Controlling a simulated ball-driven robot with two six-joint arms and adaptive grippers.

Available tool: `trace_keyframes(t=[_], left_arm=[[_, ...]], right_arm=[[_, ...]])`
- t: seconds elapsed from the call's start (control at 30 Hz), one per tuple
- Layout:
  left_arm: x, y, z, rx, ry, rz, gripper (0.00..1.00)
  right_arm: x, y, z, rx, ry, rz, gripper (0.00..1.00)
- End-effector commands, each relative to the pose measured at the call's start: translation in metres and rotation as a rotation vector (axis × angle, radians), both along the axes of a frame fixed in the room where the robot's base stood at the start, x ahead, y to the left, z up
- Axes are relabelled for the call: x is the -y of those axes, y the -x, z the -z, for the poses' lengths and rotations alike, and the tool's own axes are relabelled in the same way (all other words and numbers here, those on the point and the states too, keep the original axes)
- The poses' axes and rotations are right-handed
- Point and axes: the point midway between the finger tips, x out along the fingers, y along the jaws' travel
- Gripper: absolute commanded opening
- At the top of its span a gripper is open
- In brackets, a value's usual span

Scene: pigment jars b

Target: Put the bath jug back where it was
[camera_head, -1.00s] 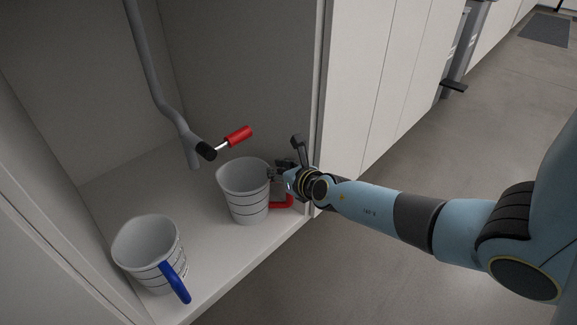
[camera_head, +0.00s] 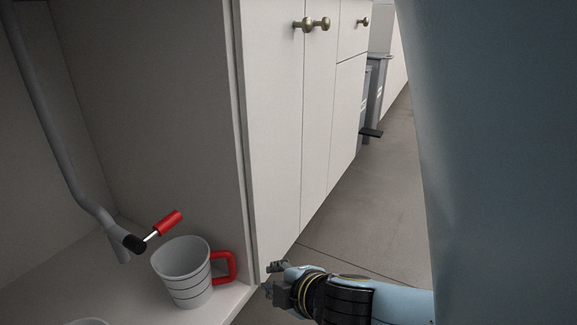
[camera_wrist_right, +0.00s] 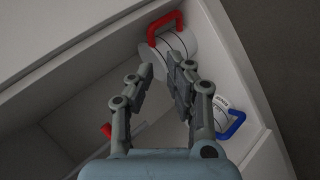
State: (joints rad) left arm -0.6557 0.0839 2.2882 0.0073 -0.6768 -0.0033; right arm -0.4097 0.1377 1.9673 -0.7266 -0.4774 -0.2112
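A white jug with dark bands and a red handle (camera_head: 186,276) stands upright on the cabinet floor, near its right front edge, handle to the right. It also shows in the right wrist view (camera_wrist_right: 178,44), beyond my fingertips. A second white jug with a blue handle (camera_wrist_right: 221,118) is in the right wrist view; only a bit of its rim (camera_head: 88,322) shows in the head view. The frames do not tell which is the bath jug. My right gripper (camera_head: 272,278) is open and empty, right of the red handle and apart from it; its parted fingers show in the wrist view (camera_wrist_right: 160,68). My left gripper is out of view.
A grey pipe (camera_head: 62,150) with a red-handled valve (camera_head: 168,222) comes down behind the red-handled jug. The cabinet's side panel and closed doors (camera_head: 290,120) stand right of the opening. Open floor (camera_head: 350,220) lies farther right.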

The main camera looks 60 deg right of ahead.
Motion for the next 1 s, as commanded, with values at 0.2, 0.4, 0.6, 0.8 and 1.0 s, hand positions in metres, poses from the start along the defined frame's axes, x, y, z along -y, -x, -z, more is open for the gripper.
trace_keyframes(t=[0.2,0.4,0.6,0.8,1.0], left_arm=[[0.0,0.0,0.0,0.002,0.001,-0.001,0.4],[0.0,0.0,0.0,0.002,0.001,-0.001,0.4],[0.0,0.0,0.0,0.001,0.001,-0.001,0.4],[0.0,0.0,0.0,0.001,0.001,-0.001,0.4],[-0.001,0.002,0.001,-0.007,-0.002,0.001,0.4]], right_arm=[[-0.058,0.07,-0.02,-0.072,-0.636,0.366,0.15],[-0.085,0.087,-0.033,-0.115,-0.848,0.478,0.15],[-0.086,0.088,-0.033,-0.117,-0.858,0.482,0.15],[-0.086,0.087,-0.033,-0.116,-0.856,0.48,0.15],[-0.086,0.088,-0.033,-0.118,-0.853,0.48,0.15]])
